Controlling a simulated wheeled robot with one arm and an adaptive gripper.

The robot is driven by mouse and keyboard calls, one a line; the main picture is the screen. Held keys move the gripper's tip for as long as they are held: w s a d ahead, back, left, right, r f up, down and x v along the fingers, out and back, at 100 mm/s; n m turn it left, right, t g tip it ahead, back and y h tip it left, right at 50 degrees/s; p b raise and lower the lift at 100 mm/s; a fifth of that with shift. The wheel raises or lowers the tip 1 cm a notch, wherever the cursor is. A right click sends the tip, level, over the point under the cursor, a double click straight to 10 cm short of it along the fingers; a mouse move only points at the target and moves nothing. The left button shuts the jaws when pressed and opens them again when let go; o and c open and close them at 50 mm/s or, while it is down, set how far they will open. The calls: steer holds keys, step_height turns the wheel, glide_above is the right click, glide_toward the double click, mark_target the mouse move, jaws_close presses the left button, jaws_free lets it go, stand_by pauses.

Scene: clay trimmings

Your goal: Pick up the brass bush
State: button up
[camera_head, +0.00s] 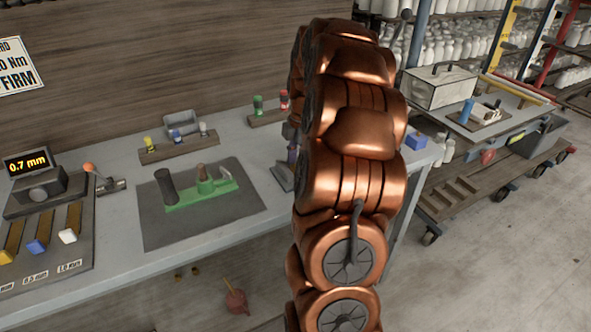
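I cannot clearly pick out the brass bush. A small brownish upright piece (201,173) stands on a green fixture (220,197) on the dark grey mat (160,228); I cannot tell whether it is brass. A dark grey cylinder (165,187) stands at the fixture's left end, and a pale slanted part (226,174) is at its right. Two tiny brass-coloured bits (195,271) show below the bench's front edge. My copper-coloured arm fills the middle right and hides part of the bench. My gripper is not visible.
On the grey bench (120,206) stand a 0.7 mm display unit (28,162), an orange-tipped tool (105,184), and wooden racks (175,151) with coloured pieces. A cart with a metal box (440,87) stands right.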

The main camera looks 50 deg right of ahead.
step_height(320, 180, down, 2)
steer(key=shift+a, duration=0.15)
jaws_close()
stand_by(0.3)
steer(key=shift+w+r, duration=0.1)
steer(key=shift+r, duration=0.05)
